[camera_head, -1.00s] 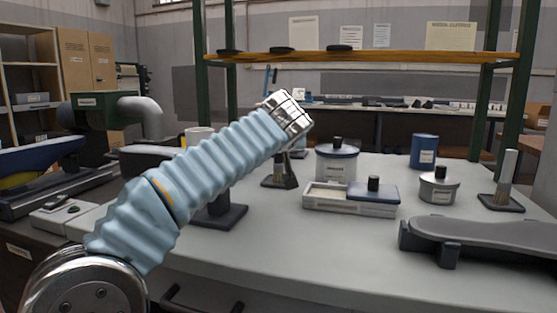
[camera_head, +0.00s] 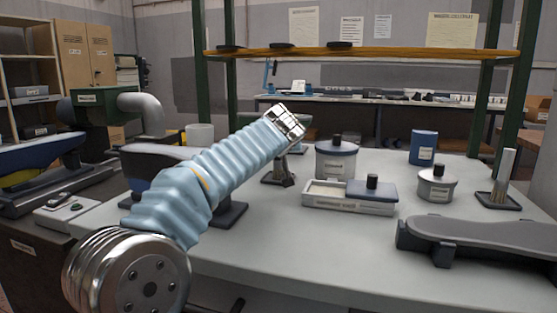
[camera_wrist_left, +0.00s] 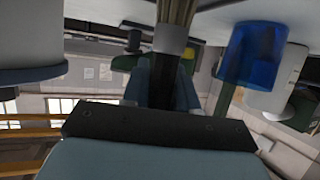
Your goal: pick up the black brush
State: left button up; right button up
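In the left wrist view, which is upside down, a brush-like thing (camera_wrist_left: 176,14) with dark bristles and a grey collar stands at the top centre. A dark part continues from the collar between the bluish-grey fingers of my left gripper (camera_wrist_left: 163,85). I cannot tell whether the fingers touch it. In the head view my left arm's sleeve and metal wrist hide the gripper. Below the wrist a dark stand (camera_head: 280,178) shows on the table, partly covered. Another upright brush-like thing (camera_head: 505,172) stands on a dark square base at the right. My right gripper is out of view.
On the white table (camera_head: 330,250) are a lidded white pot (camera_head: 337,163), a tray with a blue lid (camera_head: 350,203), a blue can (camera_head: 423,148), a small grey pot (camera_head: 437,188) and a dark shoe-shaped rest (camera_head: 485,235). The front middle is clear.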

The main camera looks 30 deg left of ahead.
pick_arm(q)
grip_shut()
notch_tip(320, 180, up, 10)
jog(key=p, duration=0.4)
dwell(0.3)
